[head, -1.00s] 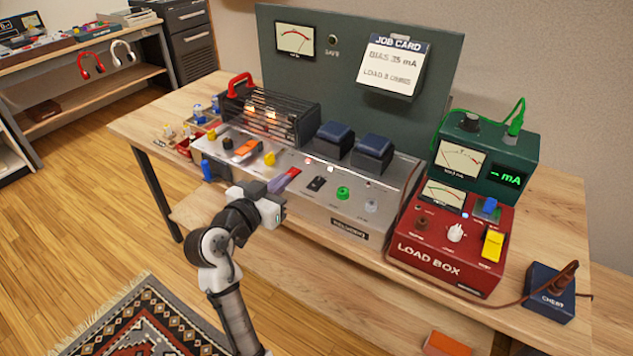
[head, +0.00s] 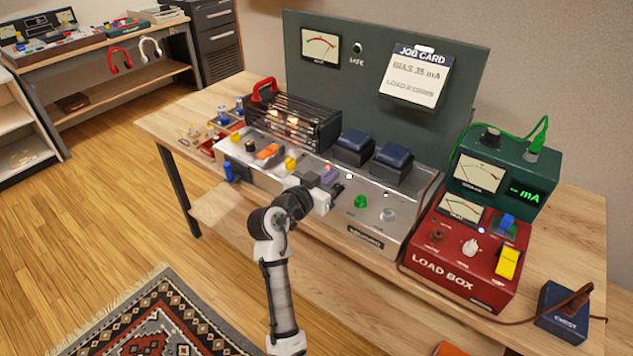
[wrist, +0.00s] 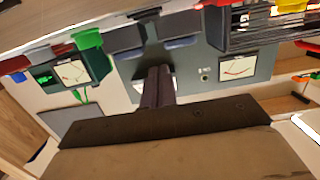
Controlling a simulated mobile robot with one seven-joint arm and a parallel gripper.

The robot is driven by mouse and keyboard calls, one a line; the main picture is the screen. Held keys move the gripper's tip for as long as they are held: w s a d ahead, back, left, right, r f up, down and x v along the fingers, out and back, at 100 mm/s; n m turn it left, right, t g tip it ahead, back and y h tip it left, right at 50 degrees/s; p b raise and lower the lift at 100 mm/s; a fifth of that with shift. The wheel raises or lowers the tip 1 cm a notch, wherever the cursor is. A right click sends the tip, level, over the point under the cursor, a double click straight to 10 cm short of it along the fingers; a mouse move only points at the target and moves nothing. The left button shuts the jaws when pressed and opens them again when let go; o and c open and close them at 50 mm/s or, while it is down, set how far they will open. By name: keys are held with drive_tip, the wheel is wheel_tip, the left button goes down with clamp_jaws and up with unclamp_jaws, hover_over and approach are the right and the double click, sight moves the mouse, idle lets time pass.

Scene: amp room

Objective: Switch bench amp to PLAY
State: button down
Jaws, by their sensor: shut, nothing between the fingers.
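The bench amp is a silver chassis (head: 350,225) with glowing tubes under a black cage and two dark blue-black transformer blocks. Its front panel carries a row of controls, including a green knob (head: 361,202), a grey knob (head: 388,214) and an orange switch (head: 267,152). My gripper (head: 335,184) is shut and empty, low over the middle of this panel, left of the green knob. It hides the black switch there, so that switch's position and any contact cannot be told. The closed fingers (wrist: 158,86) show in the wrist view, pointing toward the amp.
A red load box (head: 450,262) and a green mA meter (head: 505,165) stand right of the amp. A dark panel with a job card (head: 416,75) rises behind it. A blue box (head: 563,312) with a cable sits at the right.

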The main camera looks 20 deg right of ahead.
sight(333, 186)
drive_tip(key=shift+x, duration=0.85)
wheel_tip(333, 186, down, 3)
drive_tip(key=shift+r+p, duration=0.15)
drive_tip(key=shift+p, duration=0.3)
drive_tip(key=shift+w+f, duration=0.1)
drive_tip(key=shift+f, duration=0.5)
drive_tip(key=shift+d, duration=0.1)
